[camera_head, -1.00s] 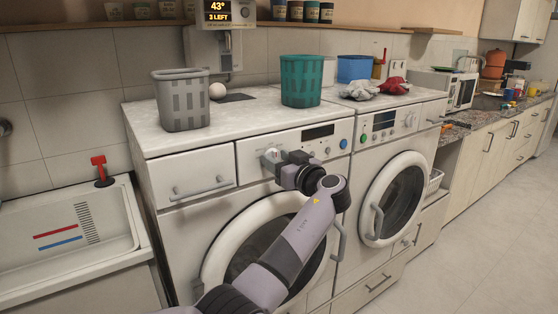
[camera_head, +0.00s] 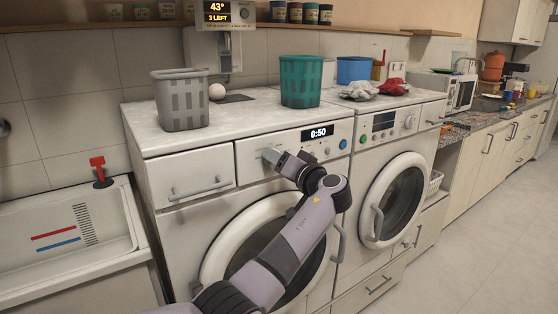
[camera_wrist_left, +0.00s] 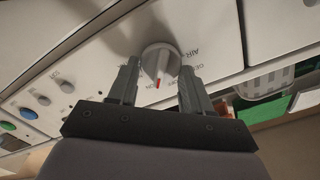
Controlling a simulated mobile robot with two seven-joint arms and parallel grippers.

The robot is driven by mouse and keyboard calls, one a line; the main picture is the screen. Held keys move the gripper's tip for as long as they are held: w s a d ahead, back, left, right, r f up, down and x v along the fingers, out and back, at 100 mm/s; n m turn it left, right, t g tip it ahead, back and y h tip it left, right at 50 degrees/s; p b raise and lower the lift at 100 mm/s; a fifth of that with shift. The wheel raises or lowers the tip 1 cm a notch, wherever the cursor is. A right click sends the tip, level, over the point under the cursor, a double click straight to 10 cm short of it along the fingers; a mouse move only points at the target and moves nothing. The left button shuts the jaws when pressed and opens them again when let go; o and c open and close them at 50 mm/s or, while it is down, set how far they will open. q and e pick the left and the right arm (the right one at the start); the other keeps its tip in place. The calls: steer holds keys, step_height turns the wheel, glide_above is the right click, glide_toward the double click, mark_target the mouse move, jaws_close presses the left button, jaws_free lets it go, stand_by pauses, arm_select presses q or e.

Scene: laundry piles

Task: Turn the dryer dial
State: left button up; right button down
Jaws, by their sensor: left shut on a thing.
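The dial (camera_wrist_left: 160,58) is a round pale knob with a raised grip and a red mark, on the front panel of the left machine (camera_head: 240,160). In the left wrist view the red mark points down toward my gripper, and lettering including "AIR" surrounds the dial. My left gripper (camera_wrist_left: 158,70) has one finger on each side of the dial and is shut on it. In the head view my left gripper (camera_head: 270,156) is at the panel and covers most of the dial. The display (camera_head: 317,132) reads 0:50. My right gripper is not in view.
A second machine (camera_head: 385,128) stands at the right. On top are a grey basket (camera_head: 180,102), a teal basket (camera_head: 301,82), a blue container (camera_head: 354,69) and crumpled cloths (camera_head: 360,90). A sink (camera_head: 65,235) is at the left. The floor at the right is clear.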

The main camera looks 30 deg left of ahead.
arm_select(q)
steer(key=shift+w+f+m+p, duration=0.1)
steer(key=shift+m+p, duration=0.7)
steer(key=shift+m, duration=1.25)
steer(key=shift+f+m+p, duration=0.1)
steer(key=shift+m+p, duration=0.7)
steer(key=shift+m, duration=1.25)
steer(key=o, duration=1)
steer(key=b+v, duration=0.1)
steer(key=v, duration=0.6)
steer(key=shift+d, duration=0.1)
